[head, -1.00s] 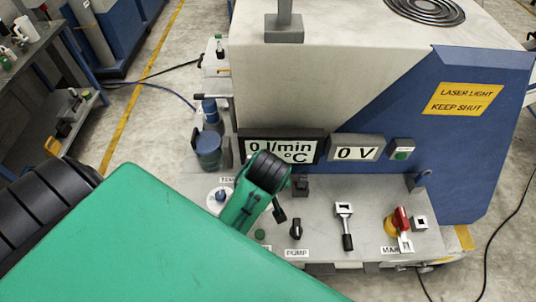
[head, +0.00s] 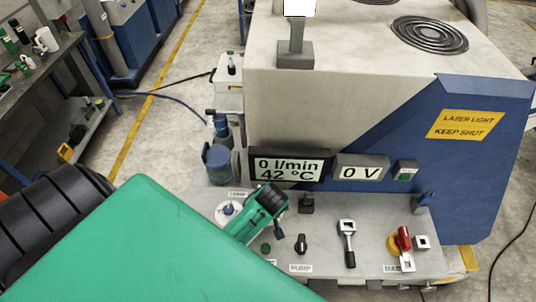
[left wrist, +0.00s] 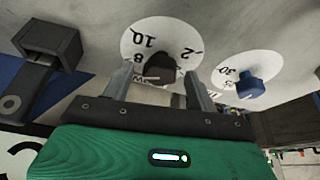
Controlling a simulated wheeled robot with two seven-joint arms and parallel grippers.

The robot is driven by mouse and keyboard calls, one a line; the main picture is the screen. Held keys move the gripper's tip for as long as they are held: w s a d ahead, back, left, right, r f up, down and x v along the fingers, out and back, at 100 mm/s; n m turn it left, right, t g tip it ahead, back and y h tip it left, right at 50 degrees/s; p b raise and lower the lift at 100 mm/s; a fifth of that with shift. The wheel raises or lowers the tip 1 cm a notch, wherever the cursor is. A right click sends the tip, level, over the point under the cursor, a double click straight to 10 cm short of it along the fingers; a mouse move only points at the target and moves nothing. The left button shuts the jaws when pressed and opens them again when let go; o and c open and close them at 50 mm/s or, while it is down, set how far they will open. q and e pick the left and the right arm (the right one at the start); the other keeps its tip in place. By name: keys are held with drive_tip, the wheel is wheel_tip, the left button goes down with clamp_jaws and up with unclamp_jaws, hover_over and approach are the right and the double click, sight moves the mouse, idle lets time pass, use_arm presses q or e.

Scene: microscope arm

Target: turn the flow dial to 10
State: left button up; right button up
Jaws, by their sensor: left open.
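The flow dial shows in the left wrist view as a white disc (left wrist: 138,38) with dark numbers, among them 10, 8 and 2, and a black knob (left wrist: 160,66) at its centre. My left gripper (left wrist: 158,84) is open, its two fingers apart on either side of the knob in that view. I cannot tell whether they touch it. In the head view my left gripper (head: 268,203) is over the panel and hides the flow dial. The display (head: 288,167) reads 0 l/min and 42 °C. My right gripper is not in view.
A dial with a blue knob (left wrist: 250,88) sits close beside the flow dial. The panel (head: 325,260) also carries a black pump knob (head: 301,244), a lever switch (head: 348,243) and a red main switch (head: 404,238). A 0 V display (head: 360,168) is above.

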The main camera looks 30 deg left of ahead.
use_arm(q)
drive_tip(key=c, duration=1)
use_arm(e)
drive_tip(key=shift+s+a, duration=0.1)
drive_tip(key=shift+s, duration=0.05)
use_arm(q)
drive_tip(key=shift+m, duration=0.3)
drive_tip(key=shift+s+a+m+t, duration=0.1)
drive_tip(key=shift+m+t, duration=0.2)
drive_tip(key=shift+m, duration=0.3)
drive_tip(key=m, duration=0.1)
drive_tip(key=m+h, duration=0.1)
drive_tip(key=m, duration=0.1)
drive_tip(key=shift+a+h, duration=0.2)
drive_tip(key=shift+h, duration=0.1)
drive_tip(key=m+h, duration=0.1)
drive_tip(key=m, duration=0.2)
drive_tip(key=shift+a+m+t, duration=0.1)
drive_tip(key=shift+m+t, duration=0.2)
drive_tip(key=shift+m+h, duration=0.6)
drive_tip(key=shift+m, duration=0.6)
